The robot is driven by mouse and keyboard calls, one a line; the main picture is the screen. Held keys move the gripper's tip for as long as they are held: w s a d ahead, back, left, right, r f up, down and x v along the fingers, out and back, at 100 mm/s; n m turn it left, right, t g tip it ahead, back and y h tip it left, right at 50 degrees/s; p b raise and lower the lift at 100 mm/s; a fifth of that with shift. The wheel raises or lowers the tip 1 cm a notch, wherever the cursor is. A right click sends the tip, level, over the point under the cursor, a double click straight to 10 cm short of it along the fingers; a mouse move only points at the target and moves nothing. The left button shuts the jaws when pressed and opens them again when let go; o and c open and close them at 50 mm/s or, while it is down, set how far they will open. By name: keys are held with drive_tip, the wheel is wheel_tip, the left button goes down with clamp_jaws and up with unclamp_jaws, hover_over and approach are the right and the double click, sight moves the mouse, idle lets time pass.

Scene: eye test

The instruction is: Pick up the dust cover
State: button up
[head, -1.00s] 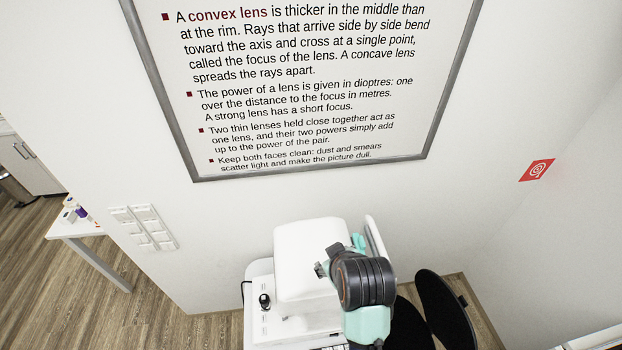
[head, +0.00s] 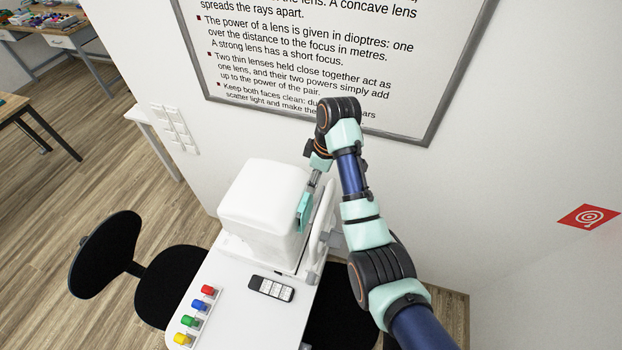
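The dust cover (head: 262,205) is a white, rounded box shape over a device at the far end of a narrow white table (head: 240,283). My gripper (head: 304,212) points down at the cover's right side, with a teal finger part against or very close to that side. I cannot tell if it touches. The cover hides the rest of the gripper's tip, so the gap between the fingers does not show. The cover looks upright. What is under it is hidden.
A white upright frame (head: 322,228) stands just right of the cover. A black remote-like handset (head: 271,288) and several coloured knobs (head: 199,304) are on the table's near part. A black chair (head: 107,255) is at left. The wall with a lens poster (head: 440,95) is close behind.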

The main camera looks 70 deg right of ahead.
sight(307, 197)
drive_tip(key=f, duration=0.3)
drive_tip(key=w+f+b, duration=0.1)
drive_tip(key=f, duration=0.2)
drive_tip(key=w+f+b, duration=0.1)
drive_tip(key=f, duration=0.2)
drive_tip(key=shift+w+a+f, duration=0.1)
drive_tip(key=shift+f, duration=0.3)
drive_tip(key=shift+c, duration=0.2)
drive_tip(key=c, duration=0.8)
wheel_tip(307, 197, up, 2)
drive_tip(key=shift+r+p, duration=0.2)
drive_tip(key=shift+p, duration=0.8)
drive_tip(key=shift+r, duration=0.85)
